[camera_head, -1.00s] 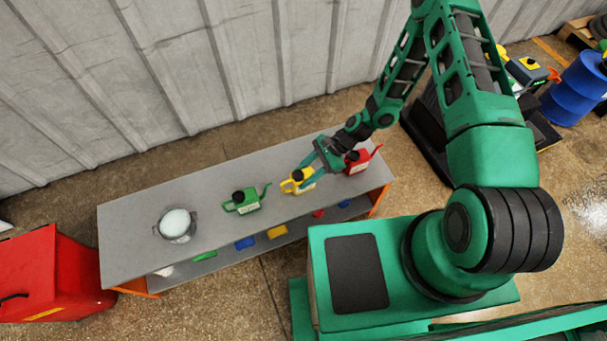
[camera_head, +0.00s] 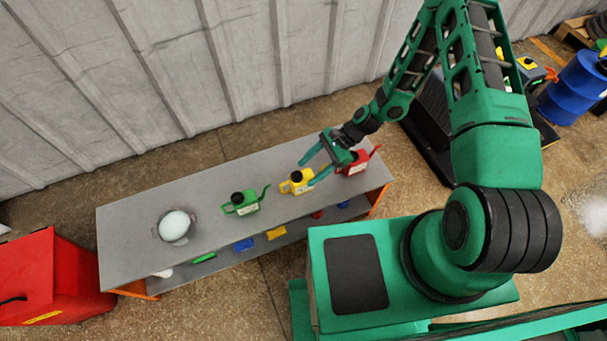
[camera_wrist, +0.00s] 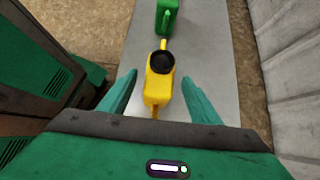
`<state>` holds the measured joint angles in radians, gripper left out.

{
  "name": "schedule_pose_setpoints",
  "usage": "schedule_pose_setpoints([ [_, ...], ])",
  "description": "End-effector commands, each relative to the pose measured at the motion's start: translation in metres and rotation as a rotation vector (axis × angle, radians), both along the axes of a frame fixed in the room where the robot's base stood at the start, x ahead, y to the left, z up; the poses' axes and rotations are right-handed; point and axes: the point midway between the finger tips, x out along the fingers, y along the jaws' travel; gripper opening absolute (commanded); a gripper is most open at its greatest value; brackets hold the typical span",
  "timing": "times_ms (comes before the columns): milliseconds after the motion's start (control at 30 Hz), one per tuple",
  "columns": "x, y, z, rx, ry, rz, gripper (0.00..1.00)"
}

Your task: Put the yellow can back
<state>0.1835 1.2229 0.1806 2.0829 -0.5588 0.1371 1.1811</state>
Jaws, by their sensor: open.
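The yellow can (camera_head: 297,181) with a black cap stands upright on the grey bench top, between the green can and the red can. In the wrist view the yellow can (camera_wrist: 159,79) is ahead of my gripper, roughly centred between the fingers. My gripper (camera_head: 310,171) is open, with its two fingers spread near the can's right side. The fingers (camera_wrist: 160,95) appear apart from the can, with bench surface showing between. The can's handle end faces my palm in the wrist view.
A green can (camera_head: 244,202) stands left of the yellow can, and a red can (camera_head: 357,161) stands to the right, close under my wrist. Coloured blocks (camera_head: 276,233) lie on the lower shelf. A corrugated wall stands behind the bench.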

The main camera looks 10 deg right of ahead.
Motion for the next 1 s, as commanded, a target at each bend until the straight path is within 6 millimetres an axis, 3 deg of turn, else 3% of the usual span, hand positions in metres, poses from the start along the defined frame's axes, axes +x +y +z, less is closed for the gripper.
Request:
schedule_pose_setpoints([
  [300,0.012,-0.042,0.043,-0.001,0.000,-0.003,0.57],
  [833,0.017,-0.059,0.061,-0.008,-0.009,0.009,0.57],
  [1000,0.021,-0.086,0.086,-0.070,-0.071,0.083,0.57],
])
